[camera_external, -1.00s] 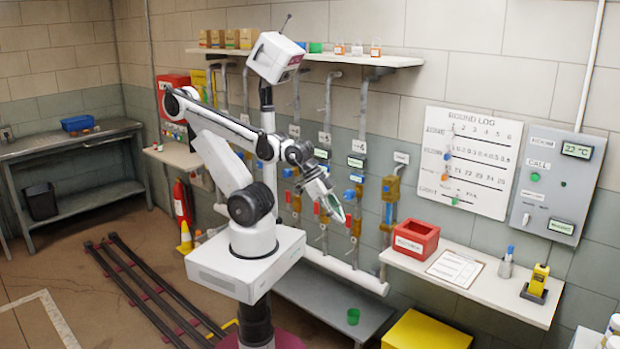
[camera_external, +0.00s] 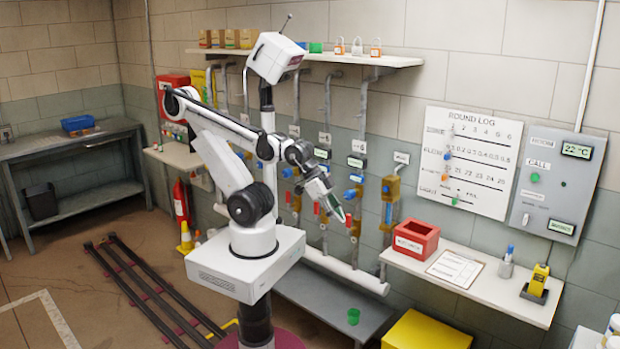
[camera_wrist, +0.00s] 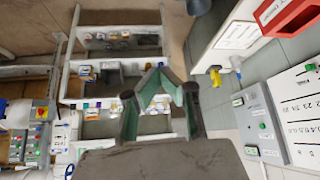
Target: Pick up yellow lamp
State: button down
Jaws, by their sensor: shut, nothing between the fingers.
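The yellow lamp (camera_external: 540,279) stands upright on a dark base at the right end of the white wall shelf in the external view. A small yellow thing that looks like the lamp (camera_wrist: 216,78) also shows in the wrist view, right of my fingers. My gripper (camera_external: 341,216) is shut and empty in front of the wall pipes, well to the left of the lamp and apart from it. In the wrist view the fingertips of my gripper (camera_wrist: 158,70) meet near the middle.
A low grey bench (camera_external: 330,300) with a green cup (camera_external: 353,316) lies below my gripper.

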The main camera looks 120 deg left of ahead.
jog(key=c, duration=1)
grip_release()
jog(key=shift+o, duration=0.2)
